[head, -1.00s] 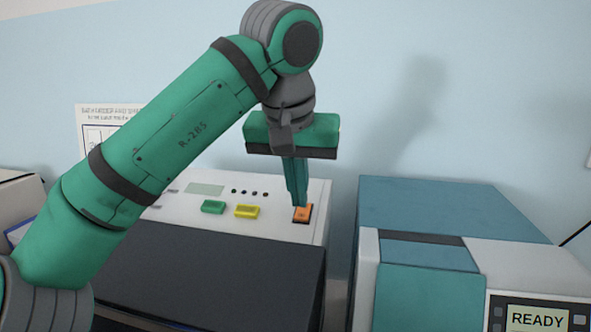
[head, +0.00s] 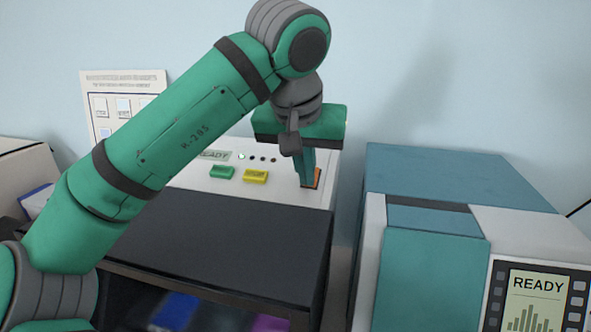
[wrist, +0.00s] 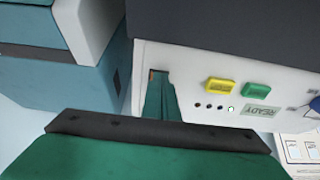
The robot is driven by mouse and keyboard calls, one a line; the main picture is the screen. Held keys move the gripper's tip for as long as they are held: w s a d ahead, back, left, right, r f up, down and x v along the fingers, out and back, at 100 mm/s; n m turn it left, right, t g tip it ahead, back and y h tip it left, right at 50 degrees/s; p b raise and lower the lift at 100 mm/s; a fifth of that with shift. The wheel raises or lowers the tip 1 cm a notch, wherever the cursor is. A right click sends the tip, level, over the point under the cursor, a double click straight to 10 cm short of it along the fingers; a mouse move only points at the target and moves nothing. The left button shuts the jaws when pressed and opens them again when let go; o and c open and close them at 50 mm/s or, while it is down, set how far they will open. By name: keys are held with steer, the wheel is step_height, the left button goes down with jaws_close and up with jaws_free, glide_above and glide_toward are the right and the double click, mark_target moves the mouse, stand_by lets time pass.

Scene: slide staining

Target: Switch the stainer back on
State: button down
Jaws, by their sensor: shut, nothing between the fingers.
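The stainer (head: 240,235) is a white machine with a dark front lid, standing in the middle of the head view. Its orange switch (head: 318,178) is at the right end of the control panel, partly hidden by my fingers. My gripper (head: 307,184) is shut and empty, fingertips down at the switch; contact is hard to tell. In the wrist view, a sliver of the switch (wrist: 152,74) shows beside the fingers. The stainer's display (wrist: 262,109) reads READY, and one small light (head: 241,156) beside it is lit.
A green button (head: 222,172) and a yellow button (head: 256,176) sit left of the switch. A teal and white machine (head: 450,185) with its own READY screen (head: 538,300) stands close on the right. A paper notice (head: 122,85) is on the wall behind.

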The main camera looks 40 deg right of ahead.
steer(key=shift+s+d, duration=0.15)
steer(key=shift+d, duration=0.05)
steer(key=shift+a+r, duration=0.1)
steer(key=shift+a, duration=0.05)
steer(key=shift+r, duration=0.15)
steer(key=shift+r, duration=0.6)
steer(key=shift+a+r, duration=0.1)
steer(key=shift+r, duration=0.15)
steer(key=s+a+v, duration=0.1)
steer(key=v, duration=1.2)
steer(key=shift+a+f, duration=0.15)
steer(key=shift+f, duration=0.1)
